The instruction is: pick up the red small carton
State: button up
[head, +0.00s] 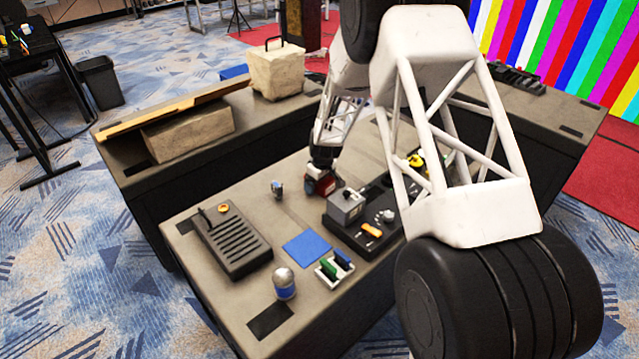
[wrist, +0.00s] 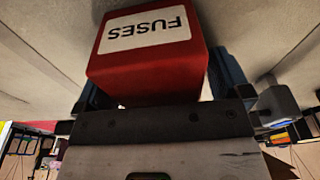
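The red small carton (wrist: 150,65) fills the upper middle of the wrist view, with a white label reading "FUSES" upside down. My gripper (wrist: 160,95) has one dark bluish finger at each side of it, so the carton is between the fingers. The carton covers parts of both fingers, and I cannot tell whether they press on it. In the head view the carton (head: 326,185) is a small red patch at the end of my gripper (head: 321,176), low over the grey table. I cannot tell whether it rests on the table.
A black tray (head: 350,240) with a grey box and small parts lies close to the right of the carton. A small grey-blue item (head: 277,189), a blue mat (head: 307,248), a slotted black device (head: 232,240) and a can (head: 284,284) stand on the table (head: 215,300).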

jog(key=c, duration=1)
jog(key=shift+r, duration=5)
